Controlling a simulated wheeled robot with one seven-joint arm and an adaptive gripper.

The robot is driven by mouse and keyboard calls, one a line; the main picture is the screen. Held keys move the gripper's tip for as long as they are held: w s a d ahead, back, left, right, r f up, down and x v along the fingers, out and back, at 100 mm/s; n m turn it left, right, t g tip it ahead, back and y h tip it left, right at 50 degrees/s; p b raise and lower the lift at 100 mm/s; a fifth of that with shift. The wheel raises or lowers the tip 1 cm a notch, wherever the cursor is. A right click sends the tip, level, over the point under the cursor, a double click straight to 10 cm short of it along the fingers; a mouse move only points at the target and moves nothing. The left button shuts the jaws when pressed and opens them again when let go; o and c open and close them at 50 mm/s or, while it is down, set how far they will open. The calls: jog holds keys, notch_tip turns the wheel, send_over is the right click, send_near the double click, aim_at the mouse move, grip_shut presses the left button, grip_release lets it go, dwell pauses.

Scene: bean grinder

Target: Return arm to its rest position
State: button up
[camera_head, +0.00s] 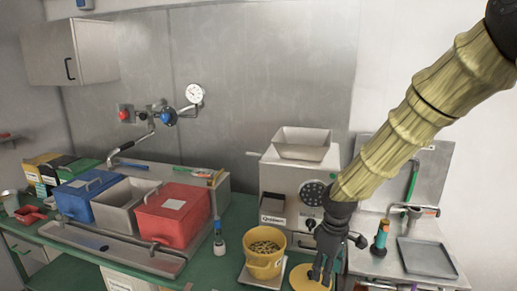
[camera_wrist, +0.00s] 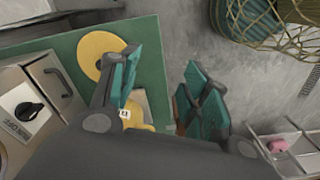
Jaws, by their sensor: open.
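My gripper (camera_head: 322,272) points down at the front of the green counter (camera_head: 240,215), in front of the grinder (camera_head: 283,180). Its two teal-padded fingers stand apart with nothing between them in the wrist view (camera_wrist: 168,85). A flat yellow disc (camera_head: 303,281) lies on the counter below and beside the fingers; it also shows in the wrist view (camera_wrist: 94,52). I cannot tell how high the fingers are above it. A yellow pot (camera_head: 265,262) with dark beans stands left of the gripper. My arm partly hides the grinder's right side.
A metal tray (camera_head: 426,258) and a teal bottle (camera_head: 380,238) are at the right. The space above the counter's front looks clear.

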jog(key=s+a+f+m+y+b, duration=0.1)
jog(key=s+f, duration=0.3)
jog(key=f, duration=0.5)
jog(key=s+a+f+m+b, duration=0.1)
jog(key=s+f+m+b, duration=0.15)
jog(key=f, duration=0.75)
jog(key=s+d+f+m+b, duration=0.3)
jog(key=s+f, duration=1)
jog(key=s, duration=0.1)
jog(key=s+d+f+m+h+b, duration=0.1)
jog(key=s+d+f+m+b, duration=0.1)
jog(key=s+f, duration=1)
jog(key=s+m, duration=0.1)
jog(key=s, duration=0.1)
jog(key=shift+s+d+f+m+b, duration=0.35)
jog(key=shift+d+b, duration=0.05)
